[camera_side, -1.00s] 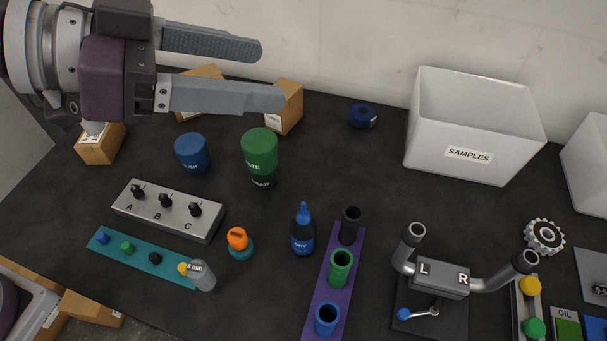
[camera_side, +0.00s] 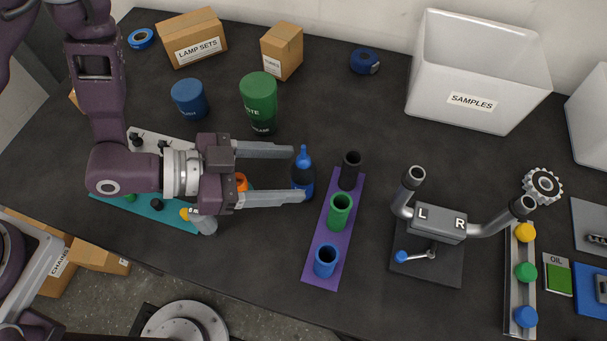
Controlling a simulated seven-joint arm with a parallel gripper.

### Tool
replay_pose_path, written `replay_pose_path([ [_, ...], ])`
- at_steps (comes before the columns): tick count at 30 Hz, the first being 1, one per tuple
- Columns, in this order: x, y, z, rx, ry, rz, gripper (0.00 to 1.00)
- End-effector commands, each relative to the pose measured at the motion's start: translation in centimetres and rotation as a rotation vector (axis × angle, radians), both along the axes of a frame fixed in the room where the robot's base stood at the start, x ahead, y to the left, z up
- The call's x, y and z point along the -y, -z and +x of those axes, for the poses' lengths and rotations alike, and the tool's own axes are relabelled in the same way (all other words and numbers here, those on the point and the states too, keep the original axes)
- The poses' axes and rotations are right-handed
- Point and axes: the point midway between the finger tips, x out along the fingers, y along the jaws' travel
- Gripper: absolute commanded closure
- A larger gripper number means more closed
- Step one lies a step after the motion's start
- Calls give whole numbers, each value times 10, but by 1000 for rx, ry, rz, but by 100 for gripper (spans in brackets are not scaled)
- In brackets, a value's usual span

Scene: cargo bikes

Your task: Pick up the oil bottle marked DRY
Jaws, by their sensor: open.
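A purple strip (camera_side: 312,279) with black, green and blue cups stands close right of the bottle. A green container (camera_side: 258,97) and a blue one (camera_side: 188,99) stand behind. An orange-topped item (camera_side: 240,181) is partly hidden by my gripper. Handlebars (camera_side: 437,222) stand further right.

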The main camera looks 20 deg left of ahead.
Motion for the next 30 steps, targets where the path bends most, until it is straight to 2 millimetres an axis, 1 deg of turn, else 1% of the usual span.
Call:
replay_pose_path([
  [3,13,5,7,1,1,-1,37],
  [6,20,8,11,1,2,-2,37],
  [9,37,15,20,2,2,-3,37],
  [12,49,22,27,0,2,-1,37],
  [15,54,24,31,-1,0,-2,37],
  [20,54,24,31,-2,0,-1,37],
  [23,54,24,31,-2,0,-1,55],
  [27,54,24,31,-2,0,-1,82],
  [30,54,24,31,-2,0,-1,100],
])
